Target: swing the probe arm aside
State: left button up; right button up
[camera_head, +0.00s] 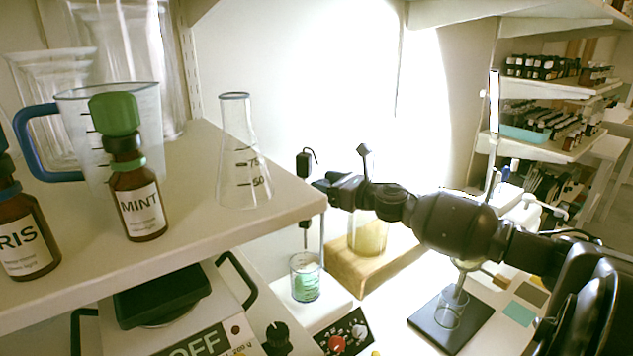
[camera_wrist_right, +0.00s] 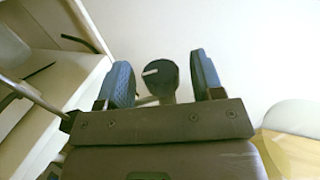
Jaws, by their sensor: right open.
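The probe arm's black head (camera_head: 304,163), with a cable curling from it, shows just past the shelf's front edge. Below it, a thin dark probe (camera_head: 305,236) hangs above a small beaker of green liquid (camera_head: 305,279). My right gripper (camera_head: 322,186) reaches in from the right, close to the head and post. In the right wrist view my right gripper (camera_wrist_right: 162,82) is open, with its blue-padded fingers on either side of a dark round knob (camera_wrist_right: 161,74). The shelf partly hides the probe assembly. My left gripper is out of view.
The upper shelf (camera_head: 205,245) holds a MINT bottle (camera_head: 139,203), another brown bottle (camera_head: 25,235), a jug (camera_head: 75,125) and a conical flask (camera_head: 241,160). Below my right arm are a wooden block (camera_head: 345,275) with a yellowish vessel (camera_head: 368,238) and a dark plate (camera_head: 430,330) with glassware.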

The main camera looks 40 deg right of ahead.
jog(key=shift+x, duration=1.4)
grip_shut()
